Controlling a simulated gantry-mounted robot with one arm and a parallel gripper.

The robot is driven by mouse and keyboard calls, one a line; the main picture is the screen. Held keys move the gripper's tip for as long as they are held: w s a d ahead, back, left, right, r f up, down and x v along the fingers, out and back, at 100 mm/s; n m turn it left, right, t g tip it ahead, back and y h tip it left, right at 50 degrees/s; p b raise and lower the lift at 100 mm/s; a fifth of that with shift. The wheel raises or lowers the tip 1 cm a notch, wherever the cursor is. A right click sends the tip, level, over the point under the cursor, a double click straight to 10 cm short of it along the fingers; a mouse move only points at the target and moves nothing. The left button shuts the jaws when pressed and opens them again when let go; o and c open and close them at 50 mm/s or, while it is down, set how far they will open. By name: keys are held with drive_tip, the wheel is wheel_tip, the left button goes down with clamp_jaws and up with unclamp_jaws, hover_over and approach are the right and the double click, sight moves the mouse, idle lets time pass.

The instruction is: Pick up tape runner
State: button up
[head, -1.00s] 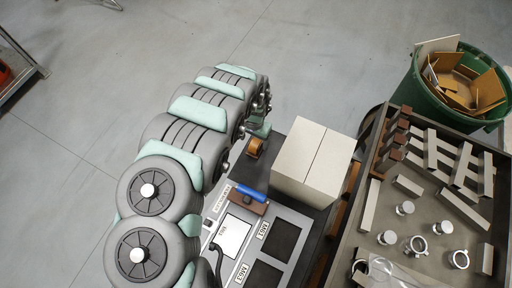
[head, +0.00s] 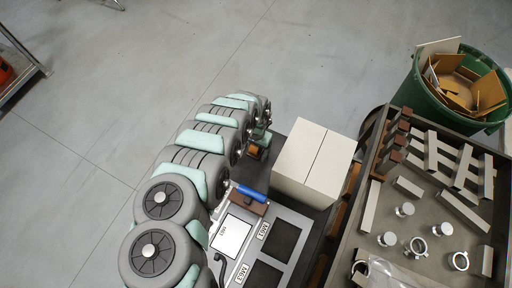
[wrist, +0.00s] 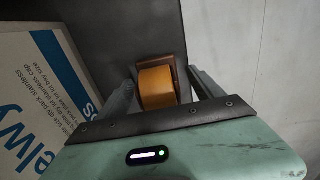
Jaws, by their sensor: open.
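The tape runner, an orange-brown tape roll in a dark brown holder, stands on the dark bench top (head: 256,150) behind the tool panel. In the wrist view the tape runner (wrist: 157,88) is upright in the middle, seen past the gripper's front edge. My gripper (wrist: 162,76) is open, with one finger on each side of the roll. I cannot tell whether either finger touches it. In the head view my mint-coloured gripper (head: 262,138) is right at the tape runner and partly hides it.
A pale carton (head: 315,160) stands close to the right; its blue-printed side (wrist: 45,95) fills the wrist view's left. A blue-handled tool (head: 251,194) lies on the panel in front. A metal table (head: 440,205) with tubes and clamps and a green bin (head: 440,95) are farther right.

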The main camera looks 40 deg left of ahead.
drive_tip(key=shift+c, duration=0.3)
clamp_jaws()
idle(0.6)
drive_tip(key=shift+r, duration=0.1)
wheel_tip(320, 180, up, 20)
drive_tip(key=p, duration=0.5)
drive_tip(key=shift+p, duration=0.35)
